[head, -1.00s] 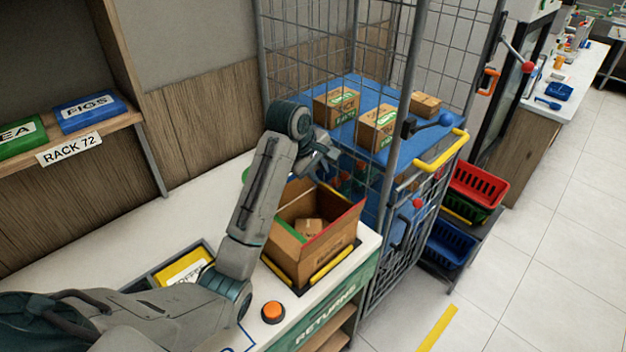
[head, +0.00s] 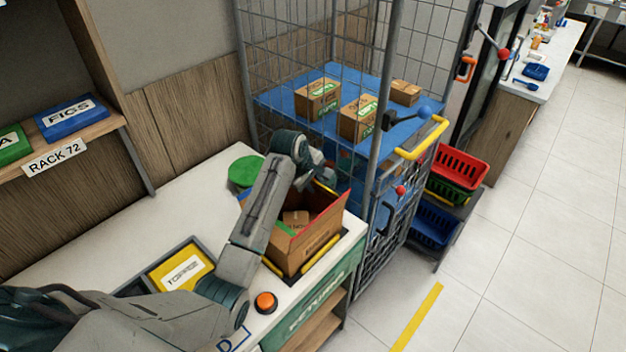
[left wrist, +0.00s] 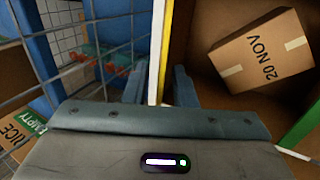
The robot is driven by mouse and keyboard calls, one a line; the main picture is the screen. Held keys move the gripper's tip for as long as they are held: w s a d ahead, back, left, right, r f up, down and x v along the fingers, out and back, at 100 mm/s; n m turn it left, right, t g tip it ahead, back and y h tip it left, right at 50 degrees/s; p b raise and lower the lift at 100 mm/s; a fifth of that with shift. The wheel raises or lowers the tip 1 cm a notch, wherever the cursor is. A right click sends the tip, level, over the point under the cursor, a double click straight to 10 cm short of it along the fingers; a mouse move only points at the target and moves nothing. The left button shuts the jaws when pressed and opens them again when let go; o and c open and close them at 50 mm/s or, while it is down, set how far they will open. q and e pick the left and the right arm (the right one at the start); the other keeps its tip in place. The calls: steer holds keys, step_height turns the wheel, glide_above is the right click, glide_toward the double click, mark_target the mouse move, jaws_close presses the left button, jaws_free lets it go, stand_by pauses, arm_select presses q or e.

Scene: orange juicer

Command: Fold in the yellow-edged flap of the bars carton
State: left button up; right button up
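The open carton (head: 308,252) stands on the counter beside the cage cart. Its red-edged flap (head: 322,218) and green-edged flap (head: 284,229) stand out from the opening. My left gripper (head: 318,178) is at the carton's far side, partly hidden by its own arm. In the left wrist view, the yellow-edged flap (left wrist: 161,45) shows nearly edge-on between the two open fingers of my left gripper (left wrist: 160,88), with a gap visible beside it. A small brown box marked "20 NOV" (left wrist: 262,52) lies inside the carton. My right gripper is not in view.
The wire cage cart (head: 375,150) with boxes on a blue shelf stands close behind the carton. An orange button (head: 265,302), a yellow-labelled tray (head: 181,268) and a green round thing (head: 245,171) are on the counter. Red and blue baskets (head: 459,166) stand right of the cart.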

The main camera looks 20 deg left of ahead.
arm_select(q)
steer(key=shift+c, duration=0.3)
jaws_close()
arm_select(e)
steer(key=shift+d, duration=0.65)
